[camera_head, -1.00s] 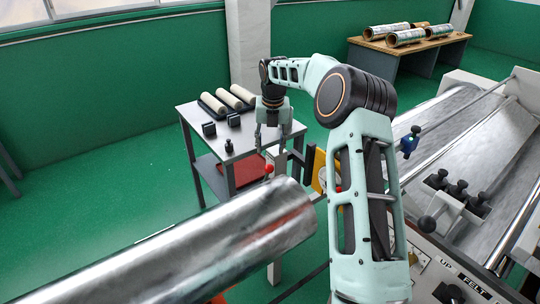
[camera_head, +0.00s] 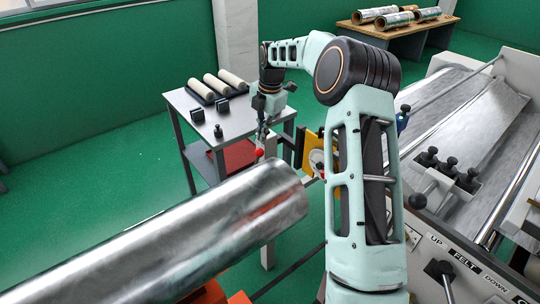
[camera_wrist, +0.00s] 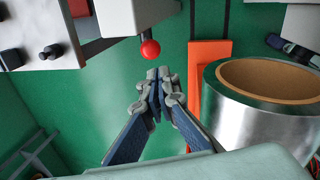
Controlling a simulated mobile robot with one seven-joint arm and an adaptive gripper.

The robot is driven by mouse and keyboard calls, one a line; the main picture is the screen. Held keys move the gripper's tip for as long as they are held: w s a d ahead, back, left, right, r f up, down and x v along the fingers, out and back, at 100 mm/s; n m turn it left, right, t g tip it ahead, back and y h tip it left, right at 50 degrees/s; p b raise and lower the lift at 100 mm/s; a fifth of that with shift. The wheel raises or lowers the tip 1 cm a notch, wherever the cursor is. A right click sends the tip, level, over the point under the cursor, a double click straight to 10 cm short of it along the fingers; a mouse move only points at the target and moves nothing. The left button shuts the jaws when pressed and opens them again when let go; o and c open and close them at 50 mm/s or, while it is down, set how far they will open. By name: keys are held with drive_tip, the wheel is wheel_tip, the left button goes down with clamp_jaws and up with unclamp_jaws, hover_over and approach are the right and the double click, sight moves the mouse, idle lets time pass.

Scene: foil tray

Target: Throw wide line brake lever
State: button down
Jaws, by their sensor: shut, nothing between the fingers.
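A red ball knob (camera_head: 259,153), which looks like the end of the brake lever, shows near the end of the large foil roll (camera_head: 200,235). In the wrist view the knob (camera_wrist: 151,49) sits just beyond my fingertips, slightly left, with a short grey stub above it. The rest of the lever is hard to make out. My gripper (camera_head: 262,138) points down just above the knob; in the wrist view its fingers (camera_wrist: 158,73) are together and empty. A small gap shows between fingertips and knob there. The foil roll's hollow brown core (camera_wrist: 270,78) shows at right.
A grey side table (camera_head: 192,101) with pale rollers stands behind the gripper. A yellow panel (camera_head: 311,150) with a round dial stands to its right. An orange part (camera_wrist: 208,75) lies beside the roll. The machine's control panel (camera_head: 465,262) is at lower right.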

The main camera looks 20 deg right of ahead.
drive_tip(key=s+d+f+n+t+y+b, duration=0.1)
drive_tip(key=s+d+n+y+b, duration=0.15)
drive_tip(key=n, duration=1.45)
drive_tip(key=s+d+f+n+t+y+b, duration=0.1)
drive_tip(key=s+d+f+n+b, duration=0.15)
drive_tip(key=n, duration=1.55)
drive_tip(key=m+t, duration=0.2)
drive_tip(key=m, duration=1.1)
approach(257, 160)
drive_tip(key=shift+w+d+f+h, duration=0.15)
drive_tip(key=shift+w+f, duration=0.15)
drive_tip(key=shift+f, duration=0.5)
drive_tip(key=shift+w+d+f+h, duration=0.1)
drive_tip(key=shift+w+f, duration=0.2)
drive_tip(key=shift+f, duration=0.45)
